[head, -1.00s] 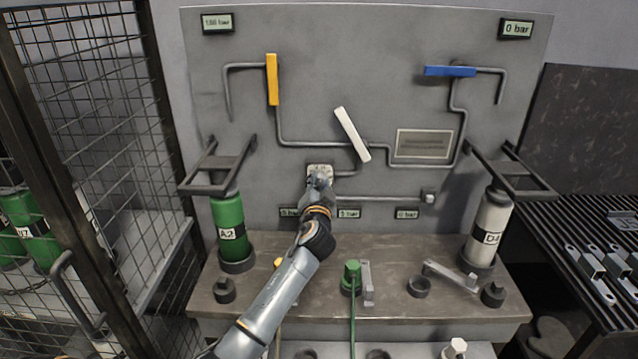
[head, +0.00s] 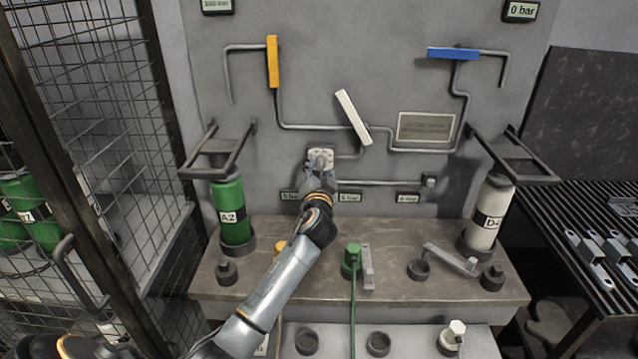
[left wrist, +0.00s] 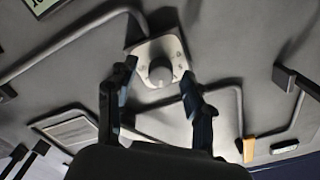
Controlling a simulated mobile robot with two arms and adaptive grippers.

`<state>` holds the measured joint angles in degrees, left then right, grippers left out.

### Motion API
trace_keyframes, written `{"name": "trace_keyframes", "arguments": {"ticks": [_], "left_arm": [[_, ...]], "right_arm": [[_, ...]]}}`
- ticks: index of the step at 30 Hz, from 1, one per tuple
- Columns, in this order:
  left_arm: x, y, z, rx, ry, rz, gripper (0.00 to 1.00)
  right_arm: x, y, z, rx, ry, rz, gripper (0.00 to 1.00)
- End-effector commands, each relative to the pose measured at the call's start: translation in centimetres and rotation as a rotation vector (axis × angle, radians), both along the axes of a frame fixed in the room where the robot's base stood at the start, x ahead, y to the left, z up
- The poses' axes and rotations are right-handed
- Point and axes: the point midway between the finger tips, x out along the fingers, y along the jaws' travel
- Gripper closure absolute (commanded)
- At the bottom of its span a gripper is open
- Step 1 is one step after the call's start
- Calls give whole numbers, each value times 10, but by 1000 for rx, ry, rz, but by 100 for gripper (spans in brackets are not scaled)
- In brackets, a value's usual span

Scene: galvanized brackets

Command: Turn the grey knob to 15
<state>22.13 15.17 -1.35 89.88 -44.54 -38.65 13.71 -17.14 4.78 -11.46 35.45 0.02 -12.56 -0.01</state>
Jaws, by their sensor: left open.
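The grey knob (head: 321,160) sits on a pale square plate on the upright grey panel; it also shows in the left wrist view (left wrist: 160,74). Marks on the plate are too small to read, so I cannot tell the knob's setting. My left gripper (head: 319,174) is just below and in front of the knob in the head view. In the left wrist view its two open fingers (left wrist: 159,80) are on either side of the knob, with gaps to it. My right gripper is not in view.
The panel carries a yellow lever (head: 272,62), a white lever (head: 353,117), a blue lever (head: 454,53) and pipes. Small displays below the knob are partly hidden by my arm. A green bottle (head: 232,205) and a white bottle (head: 489,212) stand at the bench's sides.

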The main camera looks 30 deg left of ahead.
Motion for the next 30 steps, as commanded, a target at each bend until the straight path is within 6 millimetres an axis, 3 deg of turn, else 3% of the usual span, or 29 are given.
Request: {"name": "trace_keyframes", "arguments": {"ticks": [9,15,30], "left_arm": [[-56,-34,-1,-5,0,0,48],[-82,-50,-1,-2,0,0,48],[-91,-56,0,-1,1,1,48]], "right_arm": [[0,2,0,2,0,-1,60],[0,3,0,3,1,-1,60],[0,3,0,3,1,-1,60]]}}
